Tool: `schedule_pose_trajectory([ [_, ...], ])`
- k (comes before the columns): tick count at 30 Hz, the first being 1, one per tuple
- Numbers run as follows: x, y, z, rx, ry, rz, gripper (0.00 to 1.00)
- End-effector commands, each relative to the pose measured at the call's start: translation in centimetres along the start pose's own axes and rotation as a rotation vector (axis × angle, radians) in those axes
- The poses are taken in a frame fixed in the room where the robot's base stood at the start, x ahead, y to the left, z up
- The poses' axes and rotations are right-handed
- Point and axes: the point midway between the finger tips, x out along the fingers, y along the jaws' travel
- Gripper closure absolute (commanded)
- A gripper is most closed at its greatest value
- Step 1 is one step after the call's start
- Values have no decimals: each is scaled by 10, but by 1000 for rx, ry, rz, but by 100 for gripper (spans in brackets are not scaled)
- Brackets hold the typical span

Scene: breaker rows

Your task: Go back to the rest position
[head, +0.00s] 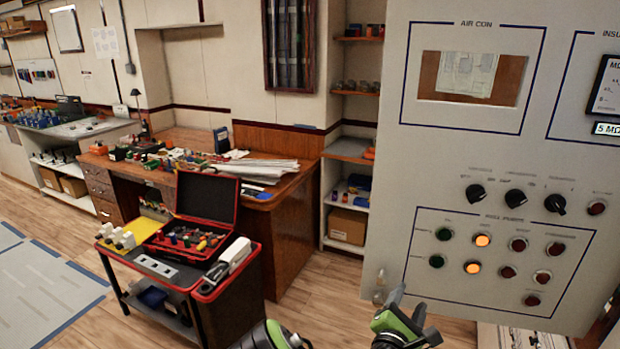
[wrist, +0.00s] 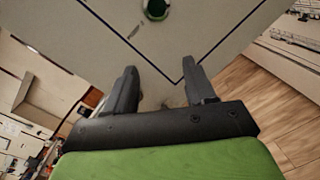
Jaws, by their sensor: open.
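My gripper (head: 398,312) is at the bottom of the head view, in front of the lower left corner of the grey control panel (head: 450,150). In the wrist view my gripper (wrist: 160,85) shows two dark fingers standing apart with nothing between them. The panel (wrist: 205,35) fills the top of that view. A round green button (wrist: 156,9) on it lies beyond the fingertips, and they look apart from it. In the head view the panel carries green buttons (head: 437,261), lit orange buttons (head: 472,267), dark red buttons and black knobs (head: 476,194).
A black cart (head: 225,310) with an open red toolbox (head: 185,242) stands left of my arm. A wooden desk (head: 285,220) with papers and tools is behind it. Shelves (head: 347,215) stand between desk and panel. Wooden floor (head: 60,225) is open at the far left.

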Motion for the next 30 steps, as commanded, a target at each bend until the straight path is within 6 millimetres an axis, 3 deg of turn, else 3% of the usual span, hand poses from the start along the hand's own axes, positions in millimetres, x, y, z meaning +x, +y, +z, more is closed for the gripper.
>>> schedule_pose_trajectory([
  [1, 3, -19, 21, 166, -39, -103, 45],
  [3, 0, -49, 39, 392, -88, -255, 45],
  [7, -19, -93, 53, 780, -148, -522, 45],
  [11, -49, -112, 54, 1129, -168, -770, 45],
  [15, -89, -106, 52, 1448, -132, -1002, 45],
  [21, -157, -66, 68, 1769, 18, -1248, 45],
  [25, -209, -40, 88, 1878, 140, -1335, 45],
  [30, -263, -27, 106, 1910, 233, -1369, 45],
])
